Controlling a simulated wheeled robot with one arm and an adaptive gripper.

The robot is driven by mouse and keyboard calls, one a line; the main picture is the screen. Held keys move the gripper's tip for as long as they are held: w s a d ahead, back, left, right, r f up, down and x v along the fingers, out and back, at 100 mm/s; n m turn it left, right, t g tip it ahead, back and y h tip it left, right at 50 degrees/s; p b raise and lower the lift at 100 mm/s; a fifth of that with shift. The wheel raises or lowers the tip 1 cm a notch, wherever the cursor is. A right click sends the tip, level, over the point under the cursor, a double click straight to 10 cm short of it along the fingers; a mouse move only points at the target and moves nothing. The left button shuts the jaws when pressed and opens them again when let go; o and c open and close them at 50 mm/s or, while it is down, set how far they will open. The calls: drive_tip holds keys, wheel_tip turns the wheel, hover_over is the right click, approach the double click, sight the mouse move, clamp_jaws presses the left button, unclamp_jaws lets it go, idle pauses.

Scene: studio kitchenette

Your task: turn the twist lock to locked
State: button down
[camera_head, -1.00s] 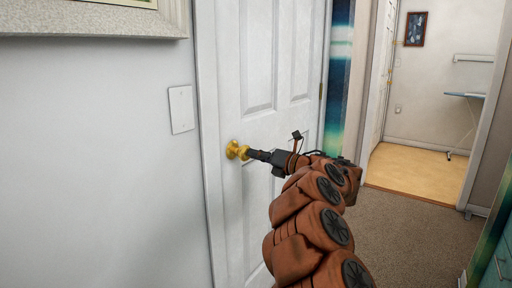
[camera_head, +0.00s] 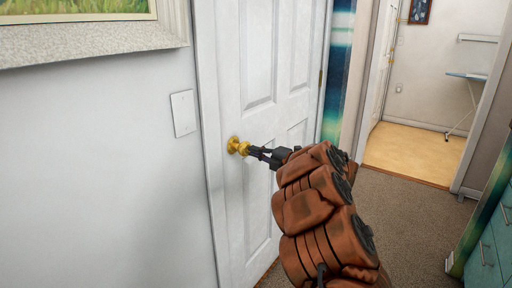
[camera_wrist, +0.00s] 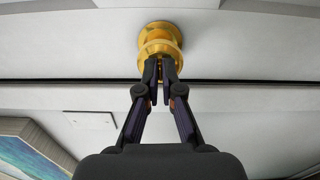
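A round gold door knob (camera_head: 236,146) sits near the left edge of a white panelled door. It also shows at the top middle of the wrist view (camera_wrist: 160,42). My gripper (camera_head: 250,151) reaches it from the right, its fingertips at the front face of the knob. In the wrist view my gripper's two dark fingers (camera_wrist: 159,70) are drawn close together, with only a narrow gap between the tips. They appear closed on the small twist lock at the knob's centre. The lock is hidden by the fingertips, so its angle cannot be read.
The white door (camera_head: 262,105) is shut in its frame. A blank wall plate (camera_head: 184,113) and a framed picture (camera_head: 90,40) are on the wall to the left. Carpet lies to the right, with teal drawers (camera_head: 488,250) at the right edge.

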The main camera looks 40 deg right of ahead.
drive_tip(key=shift+m, duration=0.4)
drive_tip(key=c, duration=1.3)
unclamp_jaws()
drive_tip(key=shift+c, duration=0.2)
drive_tip(key=v, duration=1.2)
